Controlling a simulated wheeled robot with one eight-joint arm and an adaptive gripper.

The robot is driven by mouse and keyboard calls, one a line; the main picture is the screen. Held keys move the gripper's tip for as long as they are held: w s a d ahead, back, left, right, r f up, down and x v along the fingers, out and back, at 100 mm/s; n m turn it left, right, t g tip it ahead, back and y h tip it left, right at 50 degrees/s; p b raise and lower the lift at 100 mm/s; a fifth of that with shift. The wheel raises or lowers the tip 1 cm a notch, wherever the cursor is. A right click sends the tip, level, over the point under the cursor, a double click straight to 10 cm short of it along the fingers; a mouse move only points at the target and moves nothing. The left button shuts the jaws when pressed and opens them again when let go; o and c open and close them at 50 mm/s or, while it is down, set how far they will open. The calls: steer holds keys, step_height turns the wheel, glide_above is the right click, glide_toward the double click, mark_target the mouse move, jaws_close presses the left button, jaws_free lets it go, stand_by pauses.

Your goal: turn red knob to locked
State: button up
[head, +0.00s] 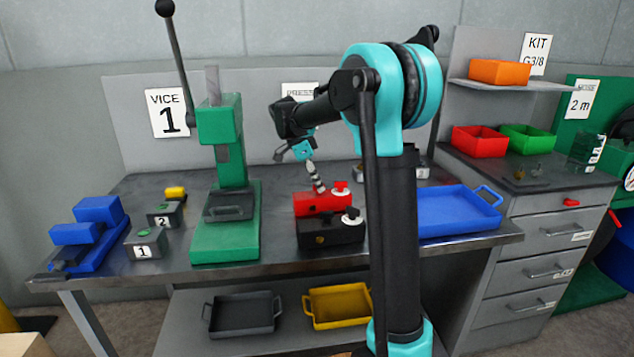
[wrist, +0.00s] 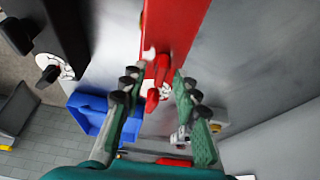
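The red box (head: 318,204) stands on the workbench with a red knob (head: 340,187) on a white dial on its face. In the wrist view the red knob (wrist: 153,98) lies in the space between my fingers, over the white dial, and the red box (wrist: 176,28) runs up to the top edge. My gripper (wrist: 156,78) is open, one finger on each side of the knob with gaps showing. In the head view my gripper (head: 316,186) points down at the red box. I cannot read any marks on the dial.
A black box (head: 330,236) with a black knob (head: 352,216) stands right in front of the red box. A green press (head: 226,240) is to the left, and a blue tray (head: 452,212) to the right. Several small blocks and a blue vice (head: 92,240) are further left.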

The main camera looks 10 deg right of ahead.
steer(key=v, duration=1.2)
stand_by(0.3)
